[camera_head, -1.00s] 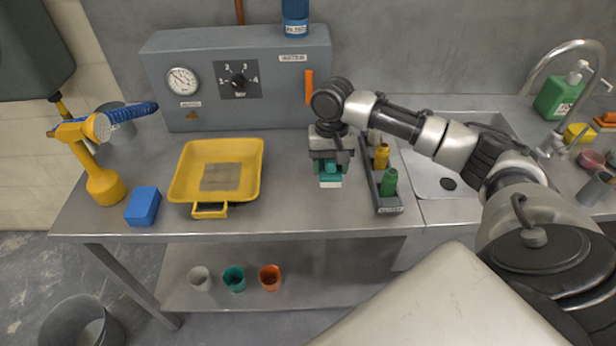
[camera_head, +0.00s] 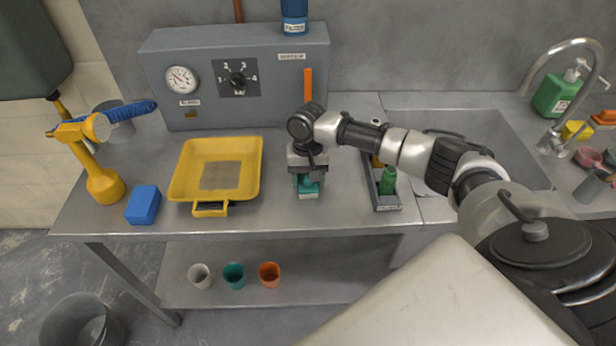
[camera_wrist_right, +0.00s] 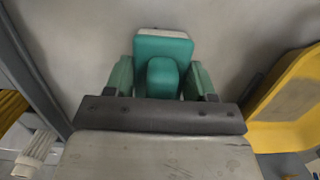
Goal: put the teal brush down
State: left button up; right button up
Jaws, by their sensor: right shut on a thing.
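The teal brush (camera_head: 309,186) is in my right gripper (camera_head: 307,178), between the yellow tray and the narrow rack on the steel table. In the right wrist view the brush (camera_wrist_right: 162,48) has a teal block with a pale edge and a rounded teal handle. My right gripper (camera_wrist_right: 162,82) is shut on that handle, with a finger on each side. The brush is at or just above the table top; I cannot tell whether it touches. My left gripper is not in view.
The yellow tray (camera_head: 181,185) lies left of the brush. A narrow grey rack (camera_head: 386,208) with a green-handled item (camera_head: 387,180) is to the right. A blue block (camera_head: 143,204) sits at the table's left. A control box (camera_head: 235,78) stands behind. Bare table lies around the brush.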

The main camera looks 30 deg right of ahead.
jog(key=o, duration=1)
jog(key=shift+f, duration=0.1)
jog(key=shift+c, duration=0.2)
jog(key=r, duration=0.4)
jog(key=w+r+b, duration=0.1)
jog(key=r, duration=0.7)
jog(key=shift+w+d+r, duration=0.15)
jog(key=shift+d, duration=0.2)
